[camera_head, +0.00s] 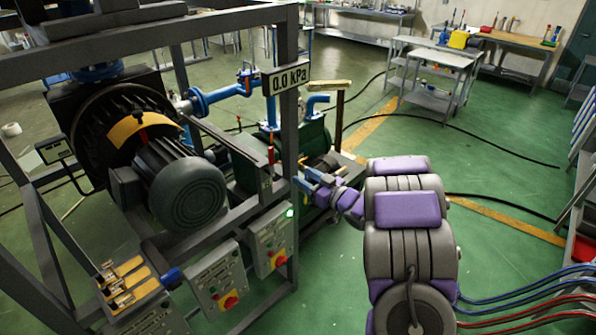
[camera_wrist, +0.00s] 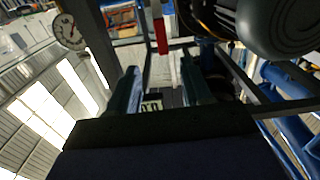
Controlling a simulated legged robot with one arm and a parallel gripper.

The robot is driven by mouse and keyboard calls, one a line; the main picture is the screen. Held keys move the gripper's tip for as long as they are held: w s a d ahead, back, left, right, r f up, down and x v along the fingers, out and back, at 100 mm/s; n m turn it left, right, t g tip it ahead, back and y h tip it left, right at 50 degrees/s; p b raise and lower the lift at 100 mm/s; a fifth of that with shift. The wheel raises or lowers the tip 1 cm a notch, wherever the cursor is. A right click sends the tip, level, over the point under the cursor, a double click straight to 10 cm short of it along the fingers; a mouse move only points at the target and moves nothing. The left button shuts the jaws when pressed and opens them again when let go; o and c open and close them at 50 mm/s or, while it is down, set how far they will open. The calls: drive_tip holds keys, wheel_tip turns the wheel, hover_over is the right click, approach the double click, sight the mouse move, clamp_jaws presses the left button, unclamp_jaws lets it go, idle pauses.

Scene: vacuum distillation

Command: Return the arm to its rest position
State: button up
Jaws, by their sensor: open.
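My purple and grey arm (camera_head: 405,225) reaches from the lower right toward the grey pump frame (camera_head: 285,120). My gripper (camera_head: 312,182) has blue fingers and is close to the frame's front upright, just above the control boxes. In the wrist view my gripper (camera_wrist: 160,88) shows two fingers spread apart with nothing held between them. Whether a finger touches the frame cannot be told.
The frame holds a large grey motor (camera_head: 185,185), a 0.0 kPa display (camera_head: 286,78) and control boxes (camera_head: 218,275) with red-yellow switches. A green light (camera_head: 289,213) is lit. Hoses (camera_head: 525,310) run at the lower right.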

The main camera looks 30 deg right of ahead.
drive_tip(key=shift+w, duration=0.1)
drive_tip(key=s+a+r+m+g+h+b, duration=0.1)
drive_tip(key=s+m+g+h+b, duration=0.1)
drive_tip(key=s+g+h, duration=0.3)
drive_tip(key=s+r+m+g+h+b, duration=0.1)
drive_tip(key=s+m+g+h, duration=0.25)
drive_tip(key=s+h, duration=0.3)
drive_tip(key=s+a+f+g+y, duration=0.1)
drive_tip(key=s+a+g, duration=0.2)
drive_tip(key=s+a, duration=0.3)
drive_tip(key=s+a+f+n+g+y+b, duration=0.1)
drive_tip(key=s+a+g, duration=0.3)
drive_tip(key=s, duration=1.2)
drive_tip(key=s+a+g+y+b, duration=0.1)
drive_tip(key=s+a+g+y, duration=0.2)
drive_tip(key=s+a, duration=0.7)
drive_tip(key=shift+s+f, duration=0.4)
drive_tip(key=shift+s, duration=0.5)
